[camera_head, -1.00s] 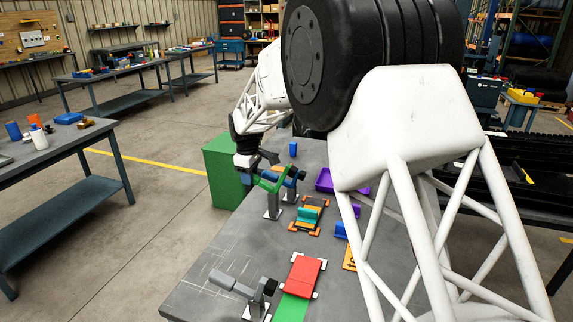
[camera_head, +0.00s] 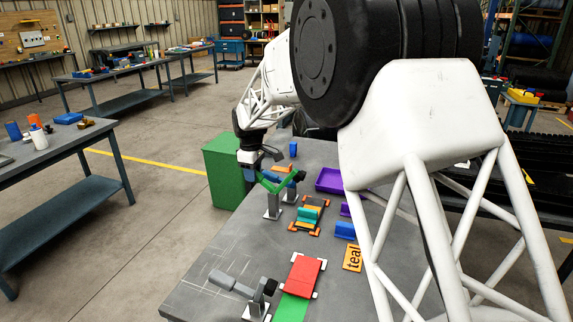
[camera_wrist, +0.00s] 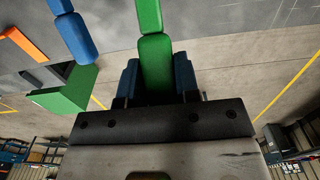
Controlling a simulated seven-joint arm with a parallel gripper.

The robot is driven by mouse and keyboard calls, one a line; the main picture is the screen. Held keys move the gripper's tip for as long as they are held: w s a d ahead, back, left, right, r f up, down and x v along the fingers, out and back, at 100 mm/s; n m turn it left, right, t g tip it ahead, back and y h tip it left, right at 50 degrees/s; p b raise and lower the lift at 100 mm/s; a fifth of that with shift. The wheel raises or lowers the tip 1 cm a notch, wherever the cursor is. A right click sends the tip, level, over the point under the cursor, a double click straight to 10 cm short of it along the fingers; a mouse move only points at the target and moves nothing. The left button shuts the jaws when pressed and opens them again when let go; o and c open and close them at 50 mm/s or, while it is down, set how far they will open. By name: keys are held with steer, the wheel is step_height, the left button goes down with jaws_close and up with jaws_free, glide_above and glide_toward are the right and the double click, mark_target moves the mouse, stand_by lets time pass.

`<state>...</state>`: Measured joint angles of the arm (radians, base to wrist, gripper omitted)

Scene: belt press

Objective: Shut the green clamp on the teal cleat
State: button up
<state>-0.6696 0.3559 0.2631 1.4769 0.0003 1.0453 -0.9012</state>
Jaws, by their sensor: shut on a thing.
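The green clamp (camera_head: 272,186) stands on a grey post near the far left edge of the table, its green arm bent in a shallow V. My gripper (camera_wrist: 157,75) is shut on the green clamp's bar (camera_wrist: 156,60), with a blue finger on each side in the wrist view. In the head view my gripper is small and its fingers are hard to make out. The teal cleat (camera_head: 308,215) sits on an orange-cornered plate, in front and to the right of the clamp. The clamp's arm is raised, apart from the cleat.
A blue clamp arm (camera_wrist: 75,35) is close by on the left in the wrist view. A purple tray (camera_head: 329,180), a blue block (camera_head: 345,230), an orange "teal" sign (camera_head: 353,257), a red plate (camera_head: 304,273) and a grey clamp (camera_head: 235,288) are on the table. My arm hides the right side.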

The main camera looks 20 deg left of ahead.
mark_target(260, 175)
steer(key=shift+d+r, duration=0.4)
steer(key=shift+d, duration=0.1)
steer(key=shift+d+r, duration=0.45)
steer(key=shift+d, duration=0.25)
stand_by(0.3)
steer(key=shift+d, duration=0.1)
steer(key=shift+d+r, duration=0.35)
steer(key=shift+d, duration=0.5)
steer(key=shift+d+r, duration=0.2)
steer(key=shift+d, duration=0.55)
